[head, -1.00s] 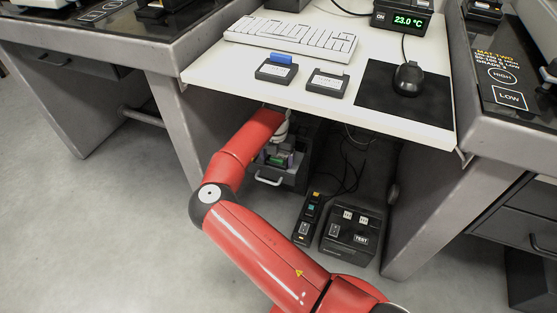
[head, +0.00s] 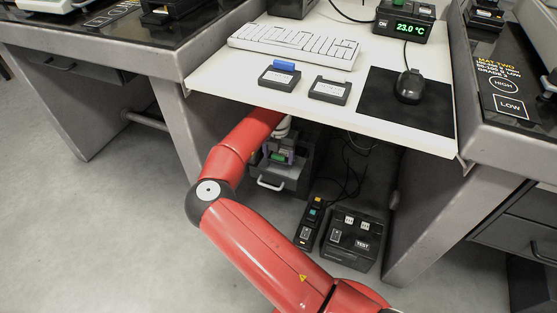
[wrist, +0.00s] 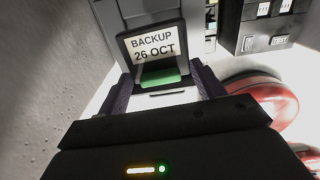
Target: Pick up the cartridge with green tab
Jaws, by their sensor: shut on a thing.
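The cartridge with the green tab (wrist: 152,46) is dark, with a white label reading "BACKUP 26 OCT", in the wrist view. Its green tab (wrist: 160,76) lies between the two fingers of my gripper (wrist: 163,86), which is shut on the cartridge. In the head view the green tab (head: 277,157) shows small under the white desk, above the dark drawer unit (head: 282,180). My red arm reaches in under the desk edge and hides part of the gripper there. I cannot tell how far the cartridge stands clear of the drawer.
The white desk top (head: 225,75) overhangs my arm. On it lie a cartridge with a blue tab (head: 280,77) and another dark cartridge (head: 329,90). A power strip (head: 309,222) and a black box marked TEST (head: 352,238) stand on the floor to the right.

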